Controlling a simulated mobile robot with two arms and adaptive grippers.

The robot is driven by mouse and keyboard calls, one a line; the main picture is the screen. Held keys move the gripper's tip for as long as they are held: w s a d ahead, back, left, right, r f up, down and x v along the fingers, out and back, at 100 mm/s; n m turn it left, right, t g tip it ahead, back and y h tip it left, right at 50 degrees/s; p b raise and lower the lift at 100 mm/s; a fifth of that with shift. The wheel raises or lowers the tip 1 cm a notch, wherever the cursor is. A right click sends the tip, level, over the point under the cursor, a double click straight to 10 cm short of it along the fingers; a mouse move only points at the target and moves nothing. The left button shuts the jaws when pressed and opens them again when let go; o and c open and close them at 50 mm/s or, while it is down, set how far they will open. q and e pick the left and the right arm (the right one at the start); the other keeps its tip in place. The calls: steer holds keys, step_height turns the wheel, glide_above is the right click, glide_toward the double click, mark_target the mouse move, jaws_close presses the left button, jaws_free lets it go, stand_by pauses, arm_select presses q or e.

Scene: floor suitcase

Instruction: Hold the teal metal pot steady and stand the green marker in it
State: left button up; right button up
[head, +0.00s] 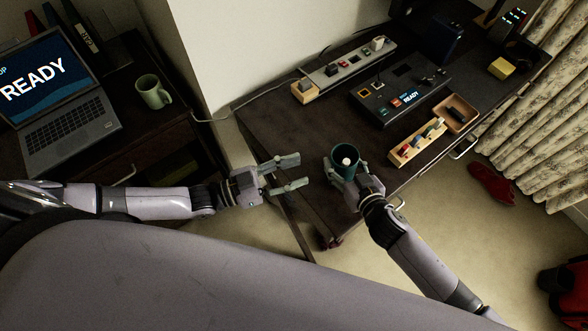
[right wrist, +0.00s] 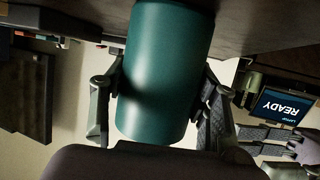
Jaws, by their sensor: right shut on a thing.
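The teal metal pot (head: 345,174) stands near the front edge of the dark desk; it fills the middle of the right wrist view (right wrist: 168,70). My right gripper (head: 348,168) is shut on the pot, with a finger on either side of its wall. A small pale round end (head: 346,161) shows inside the pot's mouth; I cannot tell whether it is the green marker. No green marker is plainly visible elsewhere. My left gripper (head: 294,172) is open and empty, to the left of the pot, fingers pointing toward it.
A wooden block holder (head: 417,142) with several small pieces, a wooden tray (head: 459,113) and a dark control box (head: 405,90) lie behind the pot. A laptop (head: 57,85) and green mug (head: 153,91) stand at left. The desk left of the pot is clear.

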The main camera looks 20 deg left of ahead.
stand_by(0.4)
steer(key=o, duration=1.3)
